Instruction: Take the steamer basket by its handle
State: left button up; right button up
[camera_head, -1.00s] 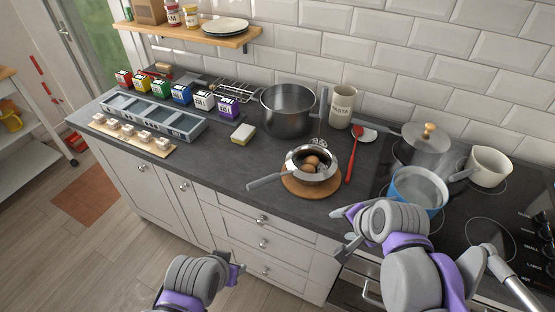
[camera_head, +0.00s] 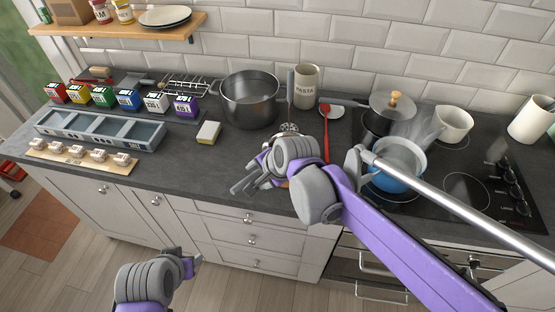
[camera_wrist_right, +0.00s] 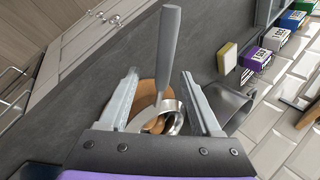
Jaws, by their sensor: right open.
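The steamer basket (camera_wrist_right: 173,108) is a small steel pan with a long grey handle (camera_wrist_right: 168,45) and brown eggs (camera_wrist_right: 155,125) in it. It sits on a round wooden board (camera_wrist_right: 147,96). In the wrist view the handle runs up the picture between the two fingers of my right gripper (camera_wrist_right: 160,80), which is open. I cannot tell how far above the handle the fingers are. In the head view my right gripper (camera_head: 243,178) and hand hide most of the basket. My left gripper (camera_head: 192,260) is low in front of the drawers, away from the basket.
A large steel pot (camera_head: 250,100), a yellow sponge (camera_head: 208,132), a pasta jar (camera_head: 306,86) and a red spoon (camera_head: 326,130) stand or lie around it. A blue pot (camera_head: 398,170) stands on the hob at right.

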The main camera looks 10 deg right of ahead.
jog(key=x, duration=0.6)
jog(key=shift+w+a+f, duration=0.1)
jog(key=shift+w+f, duration=0.1)
jog(key=shift+w, duration=0.25)
jog(key=shift+s, duration=0.1)
grip_shut()
dwell(1.0)
